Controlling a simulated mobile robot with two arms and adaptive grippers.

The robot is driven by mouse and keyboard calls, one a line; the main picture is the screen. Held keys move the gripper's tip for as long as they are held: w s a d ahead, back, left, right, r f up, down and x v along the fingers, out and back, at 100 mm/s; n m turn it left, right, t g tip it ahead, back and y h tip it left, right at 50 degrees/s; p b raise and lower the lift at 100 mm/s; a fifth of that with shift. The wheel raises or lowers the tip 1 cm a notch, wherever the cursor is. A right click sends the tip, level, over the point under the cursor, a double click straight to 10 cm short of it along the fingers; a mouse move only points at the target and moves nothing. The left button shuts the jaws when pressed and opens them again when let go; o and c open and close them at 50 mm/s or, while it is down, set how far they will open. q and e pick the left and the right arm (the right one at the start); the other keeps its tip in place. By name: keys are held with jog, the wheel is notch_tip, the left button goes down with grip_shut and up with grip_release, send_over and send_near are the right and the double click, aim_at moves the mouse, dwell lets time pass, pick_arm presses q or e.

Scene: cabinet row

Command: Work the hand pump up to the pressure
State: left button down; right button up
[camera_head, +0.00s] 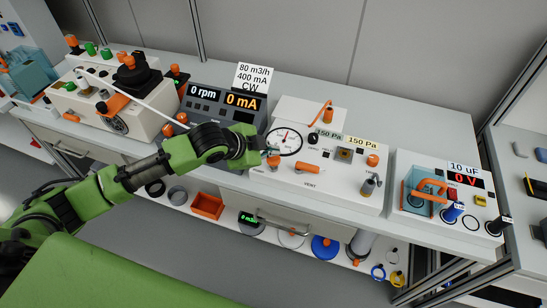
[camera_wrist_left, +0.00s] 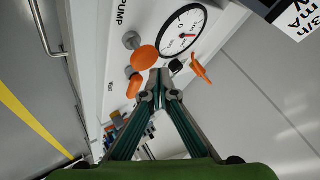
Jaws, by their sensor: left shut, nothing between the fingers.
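The white pressure panel (camera_head: 335,195) stands on the bench, with a VENT label on its front. Its round dial gauge (camera_head: 285,140) has a red needle and also shows in the left wrist view (camera_wrist_left: 183,30). A rounded orange knob (camera_wrist_left: 145,58) on a grey stem sits near the printed word PUMP in the left wrist view. My left gripper (camera_head: 267,149) is at the panel's left end beside the gauge. Its fingertips (camera_wrist_left: 160,76) are together and empty, close to the orange knob. I cannot tell whether they touch it. My right gripper is out of view.
The panel also carries an orange handle (camera_head: 308,168), an orange lever (camera_head: 327,112) and 150 Pa labels. A dark unit reading 0 rpm and 0 mA (camera_head: 225,108) stands to the left. A 0 V unit (camera_head: 450,195) stands to the right. Bare bench lies behind.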

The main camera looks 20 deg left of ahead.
aim_at(274, 158)
pick_arm(q)
jog(key=shift+f, duration=0.15)
dwell(0.6)
jog(key=shift+f, duration=0.25)
jog(key=shift+f+b, duration=0.35)
jog(key=shift+f, duration=0.8)
dwell(0.9)
dwell(0.4)
jog(key=shift+r+p, duration=1.55)
notch_tip(274, 158, up, 5)
jog(key=p, duration=0.5)
jog(key=shift+r+p, duration=0.1)
jog(key=shift+p, duration=0.25)
